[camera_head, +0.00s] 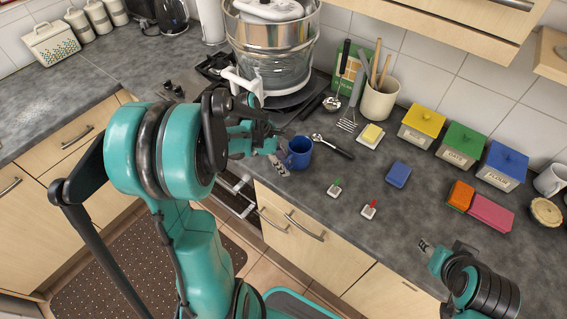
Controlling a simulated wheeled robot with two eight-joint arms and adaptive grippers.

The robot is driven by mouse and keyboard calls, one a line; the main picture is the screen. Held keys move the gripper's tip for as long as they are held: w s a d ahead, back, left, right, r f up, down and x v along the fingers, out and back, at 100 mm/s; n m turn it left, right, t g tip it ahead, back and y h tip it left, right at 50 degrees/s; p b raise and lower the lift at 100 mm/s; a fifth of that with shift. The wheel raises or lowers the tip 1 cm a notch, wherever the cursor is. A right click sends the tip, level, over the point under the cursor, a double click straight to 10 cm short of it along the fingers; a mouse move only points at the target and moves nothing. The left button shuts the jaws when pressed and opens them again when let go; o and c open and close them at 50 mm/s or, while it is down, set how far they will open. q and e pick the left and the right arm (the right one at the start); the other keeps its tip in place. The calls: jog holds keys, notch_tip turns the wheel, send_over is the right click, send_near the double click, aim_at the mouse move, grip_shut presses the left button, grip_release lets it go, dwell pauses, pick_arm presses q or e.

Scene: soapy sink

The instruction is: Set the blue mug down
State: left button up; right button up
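My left gripper (281,157) reaches in from the left and is shut on the mug's left side; the part between the fingers is hidden. I cannot tell whether the mug's base touches the counter. My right gripper (425,246) is over the front part of the counter at lower right, far from the mug. It is small in view, and I cannot tell whether its fingers are apart.
A spoon (333,146) lies just right of the mug, with a butter dish (370,136) beyond. A large pot (272,45) stands behind. Counter between the tags and my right gripper is clear.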

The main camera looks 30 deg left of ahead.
pick_arm(q)
jog(key=p+v, duration=0.3)
jog(key=v, duration=0.9)
jog(key=s+d+r+m+t+y, duration=0.1)
jog(key=s+d+m+t+y, duration=0.1)
jog(key=s+d+m, duration=0.2)
jog(key=s+d+r+m+t+y, duration=0.1)
jog(key=d+m, duration=0.8)
jog(key=m, duration=1)
jog(key=s+t+y, duration=0.1)
jog(key=s+t, duration=0.1)
jog(key=s, duration=0.1)
jog(key=shift+s+d+r, duration=0.3)
jog(key=shift+d, duration=0.1)
